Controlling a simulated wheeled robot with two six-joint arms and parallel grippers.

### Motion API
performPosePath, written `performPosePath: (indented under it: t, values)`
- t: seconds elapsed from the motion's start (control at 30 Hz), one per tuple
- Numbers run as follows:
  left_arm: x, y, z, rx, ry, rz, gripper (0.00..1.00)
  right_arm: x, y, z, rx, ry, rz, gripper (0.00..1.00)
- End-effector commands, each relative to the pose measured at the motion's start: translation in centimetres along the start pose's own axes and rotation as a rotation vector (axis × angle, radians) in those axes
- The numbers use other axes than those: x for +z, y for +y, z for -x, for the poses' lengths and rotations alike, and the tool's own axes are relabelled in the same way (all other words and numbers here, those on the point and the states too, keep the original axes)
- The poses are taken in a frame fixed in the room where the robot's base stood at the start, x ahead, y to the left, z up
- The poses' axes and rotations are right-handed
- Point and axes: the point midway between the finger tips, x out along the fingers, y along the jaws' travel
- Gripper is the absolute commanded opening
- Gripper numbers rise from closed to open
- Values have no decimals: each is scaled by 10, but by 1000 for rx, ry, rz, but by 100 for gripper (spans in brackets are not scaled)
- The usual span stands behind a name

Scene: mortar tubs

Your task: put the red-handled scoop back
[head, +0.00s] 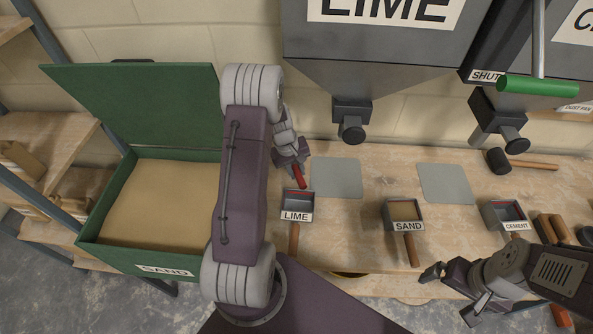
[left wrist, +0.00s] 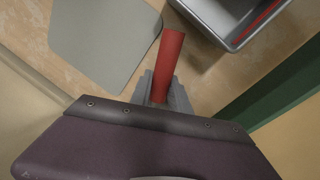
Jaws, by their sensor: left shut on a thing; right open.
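My left gripper (head: 298,172) is shut on the red handle (head: 300,178) of the scoop, just behind the box labelled LIME (head: 296,216). In the left wrist view the red handle (left wrist: 168,62) sticks out from between the grey fingers (left wrist: 163,92). The rest of the scoop is hidden, so I cannot tell whether it touches the bench. A metal box with a red stripe inside (left wrist: 228,22) lies beside the handle in that view. My right gripper (head: 450,294) is open and empty at the bench's front right.
The green sand bin (head: 110,205) stands open at left. Boxes labelled SAND (head: 404,226) and CEMENT (head: 515,226) lie on the bench (head: 345,235). Grey mats (head: 336,177) (head: 446,183) lie below the hoppers (head: 385,50). A mallet (head: 498,160) lies at right.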

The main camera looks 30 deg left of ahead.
Motion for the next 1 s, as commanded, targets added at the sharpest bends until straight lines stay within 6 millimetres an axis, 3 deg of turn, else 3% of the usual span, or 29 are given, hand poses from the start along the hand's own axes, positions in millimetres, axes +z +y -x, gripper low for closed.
performPosePath:
  t: [0.17, 0.2, 0.27, 0.53, 0.63, 1.0]
  values:
    - [0, -1, -4, 0, 1, 0, 0, 0, 0, -4, 0, 0, 0, 100]
    - [0, -1, -2, 0, 0, 0, 33, 0, 0, -2, 0, 0, 0, 100]
    - [0, 0, -2, 0, 0, 0, 44, 0, 0, -2, 0, 0, 0, 100]
    - [0, 0, -1, 0, 0, 0, 44, 0, 0, -1, 0, 0, 0, 100]
    - [-1, 1, 7, 1, 2, 0, 44, 0, 0, 2, 0, 0, 0, 100]
    - [-1, 1, 97, 2, 5, 1, 44, -1, 0, 11, 0, 0, 0, 100]
